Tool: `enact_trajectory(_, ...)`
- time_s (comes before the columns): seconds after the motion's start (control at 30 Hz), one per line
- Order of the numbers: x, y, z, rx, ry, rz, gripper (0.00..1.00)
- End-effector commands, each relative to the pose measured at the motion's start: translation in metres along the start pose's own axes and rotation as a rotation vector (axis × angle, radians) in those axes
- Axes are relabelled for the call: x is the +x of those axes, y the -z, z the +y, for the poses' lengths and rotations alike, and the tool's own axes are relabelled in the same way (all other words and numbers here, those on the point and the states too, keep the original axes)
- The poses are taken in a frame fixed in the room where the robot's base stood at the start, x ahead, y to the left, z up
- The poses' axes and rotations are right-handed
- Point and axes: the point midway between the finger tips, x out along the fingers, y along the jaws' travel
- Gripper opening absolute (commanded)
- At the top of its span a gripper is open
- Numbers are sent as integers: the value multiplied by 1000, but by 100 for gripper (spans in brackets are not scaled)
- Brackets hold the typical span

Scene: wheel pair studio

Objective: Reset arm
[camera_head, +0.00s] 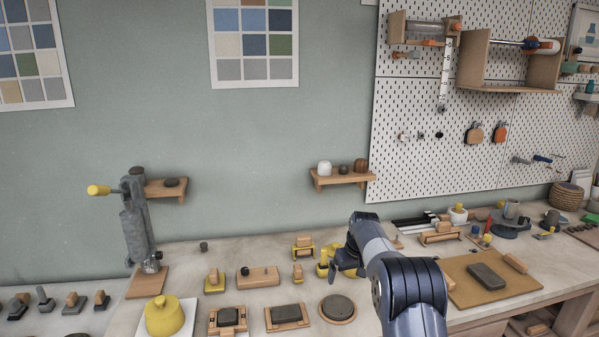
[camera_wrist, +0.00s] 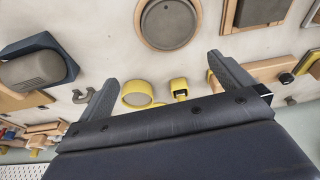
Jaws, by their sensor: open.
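My arm reaches out over the workbench (camera_head: 215,262) from the lower right of the head view. My gripper (camera_wrist: 165,85) shows in the wrist view with its two dark fingers spread wide apart. Nothing is held between them. A yellow cup (camera_wrist: 137,94) and a small yellow-and-black piece (camera_wrist: 179,88) show beyond the gap, on the pale bench top. In the head view my gripper (camera_head: 341,264) is partly hidden behind my own wrist, close to a yellow pot (camera_head: 322,269).
A round dark disc (camera_head: 338,308) and a square framed slab (camera_head: 287,317) lie left of my arm. A yellow domed pot (camera_head: 165,316) and a grey press (camera_head: 136,225) stand farther left. A board (camera_head: 465,293) with a dark block (camera_head: 487,276) lies right. A shelf (camera_head: 343,178) juts from the wall.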

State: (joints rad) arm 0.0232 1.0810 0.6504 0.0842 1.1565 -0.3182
Motion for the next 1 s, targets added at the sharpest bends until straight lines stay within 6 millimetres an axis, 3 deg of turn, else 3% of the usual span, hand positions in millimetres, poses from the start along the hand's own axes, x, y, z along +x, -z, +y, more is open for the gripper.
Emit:
enact_trajectory(0.67, 4, -9, -2, 17, -6, 0, 100)
enact_trajectory(1.0, -26, -6, -4, 41, -20, 33, 100)
